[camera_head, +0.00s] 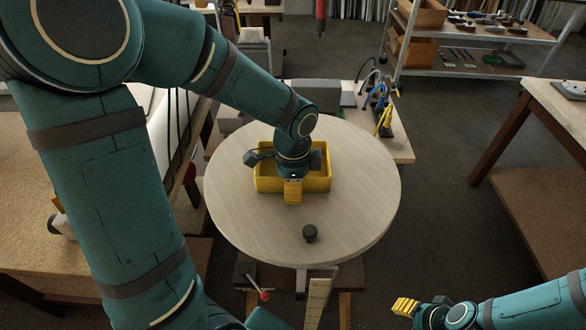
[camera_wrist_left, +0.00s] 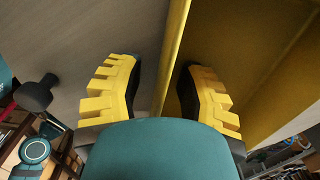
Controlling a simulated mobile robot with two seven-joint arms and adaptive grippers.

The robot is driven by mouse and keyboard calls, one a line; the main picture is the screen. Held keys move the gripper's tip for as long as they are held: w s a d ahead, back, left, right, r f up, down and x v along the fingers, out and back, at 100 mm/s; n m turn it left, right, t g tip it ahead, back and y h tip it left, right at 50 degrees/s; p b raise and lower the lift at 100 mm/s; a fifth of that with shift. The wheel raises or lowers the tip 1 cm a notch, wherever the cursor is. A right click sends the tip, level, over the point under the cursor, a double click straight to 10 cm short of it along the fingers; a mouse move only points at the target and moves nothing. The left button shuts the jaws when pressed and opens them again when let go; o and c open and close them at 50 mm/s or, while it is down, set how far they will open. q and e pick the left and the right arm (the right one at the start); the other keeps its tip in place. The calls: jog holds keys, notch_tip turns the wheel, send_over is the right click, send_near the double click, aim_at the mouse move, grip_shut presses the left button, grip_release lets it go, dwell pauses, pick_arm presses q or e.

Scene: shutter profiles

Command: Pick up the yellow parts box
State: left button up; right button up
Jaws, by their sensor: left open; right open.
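The yellow parts box (camera_head: 321,184) sits on the round pale wooden table. My left gripper (camera_head: 292,188) is over the middle of the box's near side and hides part of it. In the left wrist view the open fingers of the left gripper (camera_wrist_left: 158,92) stand on either side of the box's wall (camera_wrist_left: 177,50), one outside and one on the inner side. A gap shows between wall and fingers, so it is not clamped. My right gripper (camera_head: 407,307) is far from the box at the lower right, open, with nothing visible in it.
The round table (camera_head: 235,215) has free room around the box. A small dark cylinder (camera_head: 310,233) stands near its front edge. Behind are a bench with blue and yellow tools (camera_head: 380,105) and a grey shelf rack (camera_head: 460,70). Another table (camera_head: 560,110) stands at the right.

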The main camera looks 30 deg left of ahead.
pick_arm(q)
grip_shut()
dwell(0.4)
